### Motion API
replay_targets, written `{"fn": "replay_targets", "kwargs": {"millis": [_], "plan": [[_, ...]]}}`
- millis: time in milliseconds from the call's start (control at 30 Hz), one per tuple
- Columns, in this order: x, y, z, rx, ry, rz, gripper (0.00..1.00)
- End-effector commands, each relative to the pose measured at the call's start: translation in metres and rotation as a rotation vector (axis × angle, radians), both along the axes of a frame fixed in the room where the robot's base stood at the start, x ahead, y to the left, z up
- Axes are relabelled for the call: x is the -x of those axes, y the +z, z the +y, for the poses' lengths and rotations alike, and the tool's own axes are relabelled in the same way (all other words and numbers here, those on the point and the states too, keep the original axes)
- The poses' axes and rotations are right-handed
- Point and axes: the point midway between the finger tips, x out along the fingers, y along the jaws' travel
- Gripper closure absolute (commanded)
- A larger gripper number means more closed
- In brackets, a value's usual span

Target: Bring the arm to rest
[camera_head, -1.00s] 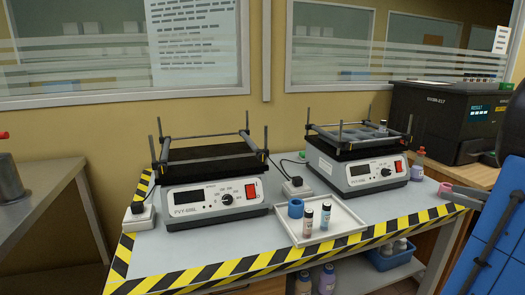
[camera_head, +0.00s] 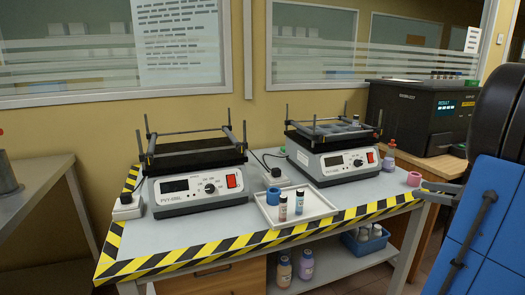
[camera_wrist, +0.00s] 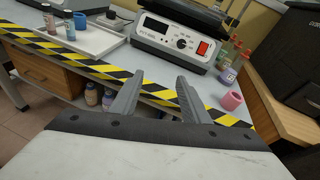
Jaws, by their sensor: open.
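My gripper (camera_wrist: 158,98) shows in the wrist view with its two grey fingers apart and nothing between them. It points at the front edge of the table (camera_head: 215,228), which has yellow and black striped tape. Part of my blue arm stands at the right of the head view, and the fingers are not clearly seen there. A pink ring-shaped item (camera_wrist: 231,100) lies on the table to the right of the fingers, apart from them. It also shows in the head view (camera_head: 414,178).
Two shakers (camera_head: 196,185) (camera_head: 333,158) stand on the table. A white tray (camera_head: 320,206) holds two vials and a blue ring. A purple bottle (camera_head: 388,163) stands right of the far shaker. A black analyser (camera_head: 415,118) stands at the back right. A shelf below holds bottles (camera_head: 284,272).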

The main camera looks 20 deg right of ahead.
Motion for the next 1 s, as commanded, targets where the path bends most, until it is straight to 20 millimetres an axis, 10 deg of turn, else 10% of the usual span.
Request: {"fn": "replay_targets", "kwargs": {"millis": [267,533,1000], "plan": [[-0.019,-0.006,0.062,0.119,0.143,0.059,0.58],[-0.029,-0.020,0.165,0.349,0.402,0.140,0.58],[0.013,-0.052,0.312,0.850,0.901,0.189,0.58]]}}
